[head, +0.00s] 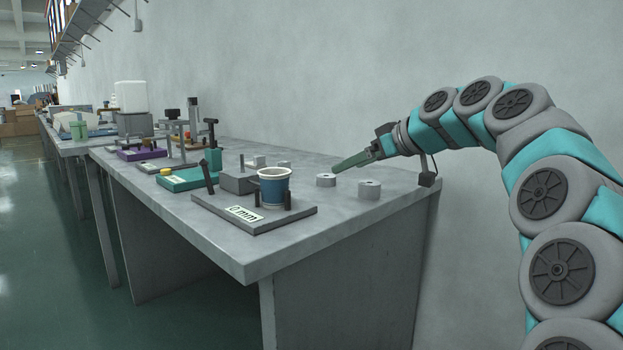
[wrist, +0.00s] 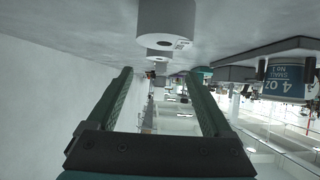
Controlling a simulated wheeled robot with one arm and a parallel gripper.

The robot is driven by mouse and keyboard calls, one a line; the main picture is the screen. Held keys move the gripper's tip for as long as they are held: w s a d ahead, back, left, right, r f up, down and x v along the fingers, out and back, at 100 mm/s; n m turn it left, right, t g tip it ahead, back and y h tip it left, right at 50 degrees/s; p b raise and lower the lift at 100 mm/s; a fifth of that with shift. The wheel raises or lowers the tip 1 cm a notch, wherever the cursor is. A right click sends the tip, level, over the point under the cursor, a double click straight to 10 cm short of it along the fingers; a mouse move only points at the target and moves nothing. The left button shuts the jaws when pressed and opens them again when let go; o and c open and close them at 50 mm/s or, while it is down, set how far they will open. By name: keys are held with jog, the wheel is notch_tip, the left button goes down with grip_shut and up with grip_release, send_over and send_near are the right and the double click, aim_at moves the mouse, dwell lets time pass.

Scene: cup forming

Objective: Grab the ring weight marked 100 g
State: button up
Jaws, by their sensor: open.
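Several small grey ring weights stand on the grey bench. One weight (head: 369,189) is nearest the bench's right end, another (head: 326,180) is just left of it, and smaller-looking ones (head: 259,161) are farther back. The wrist view, which is upside down, shows a large near weight (wrist: 165,20) at the top and another (wrist: 159,53) behind it. Dark marks show on the near one, but I cannot read which is 100 g. My gripper (head: 348,163) points left, with green fingers above the bench near the two closest weights. Its fingers (wrist: 158,75) are apart with nothing between them.
A blue and white paper cup (head: 274,187) stands on a gauge base marked "0 mm" (head: 246,214), left of the weights. A teal fixture (head: 190,180) and a purple one (head: 142,154) stand farther along. The wall (head: 330,90) runs close behind the bench.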

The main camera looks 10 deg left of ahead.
aim_at(331, 177)
jog(key=shift+x, duration=0.75)
jog(key=x, duration=0.6)
jog(key=shift+w+a+f, duration=0.15)
jog(key=shift+f, duration=0.05)
jog(key=shift+r, duration=0.1)
grip_shut()
